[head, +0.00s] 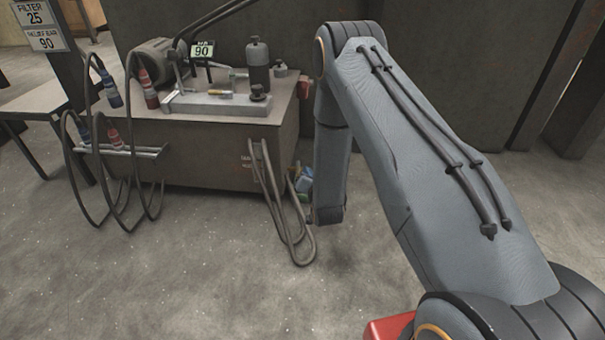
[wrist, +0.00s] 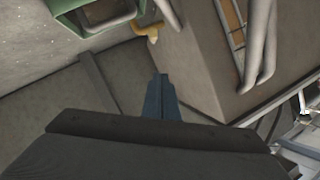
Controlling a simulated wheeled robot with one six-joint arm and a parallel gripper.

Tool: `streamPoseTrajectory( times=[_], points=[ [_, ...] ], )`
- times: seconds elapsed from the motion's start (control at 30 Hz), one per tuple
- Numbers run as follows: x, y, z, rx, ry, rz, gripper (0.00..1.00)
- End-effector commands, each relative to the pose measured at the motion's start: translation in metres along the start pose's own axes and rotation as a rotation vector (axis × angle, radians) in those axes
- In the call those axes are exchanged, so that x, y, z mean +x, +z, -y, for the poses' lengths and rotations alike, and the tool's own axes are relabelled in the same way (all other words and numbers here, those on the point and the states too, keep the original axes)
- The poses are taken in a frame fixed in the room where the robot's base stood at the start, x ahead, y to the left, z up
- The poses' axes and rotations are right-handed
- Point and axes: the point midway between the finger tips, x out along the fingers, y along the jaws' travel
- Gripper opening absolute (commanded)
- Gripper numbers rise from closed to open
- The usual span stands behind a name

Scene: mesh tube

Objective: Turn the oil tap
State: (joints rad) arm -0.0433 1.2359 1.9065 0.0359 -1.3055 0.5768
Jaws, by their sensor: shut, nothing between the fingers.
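In the wrist view, a small yellow bent piece (wrist: 150,31) that looks like a tap handle sits near the top, beside a grey wall edge. I cannot tell for sure that it is the oil tap. My gripper (wrist: 160,78) shows its dark blue fingers together and empty, pointing up the picture toward the yellow piece and apart from it in the picture. In the head view, my arm bends down at the centre and my gripper cannot be made out.
A green open container (wrist: 92,18) stands left of the yellow piece. Pale hoses (wrist: 258,50) hang at the right of the wrist view. In the head view, hoses (head: 280,205) hang down the bench front. The floor at the lower left is clear.

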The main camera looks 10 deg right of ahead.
Motion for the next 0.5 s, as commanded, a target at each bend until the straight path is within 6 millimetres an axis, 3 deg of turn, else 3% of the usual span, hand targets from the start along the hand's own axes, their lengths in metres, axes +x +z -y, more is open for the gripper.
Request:
streamPoseTrajectory(
  times=[0.1, 0.27, 0.5],
  points=[
    [-0.001, 0.005, -0.022, 0.022, -0.007, -0.044, 0.0],
    [0.002, 0.006, -0.03, 0.034, -0.015, -0.068, 0.0],
    [0.038, 0.005, -0.03, 0.033, -0.016, -0.071, 0.0]
  ],
)
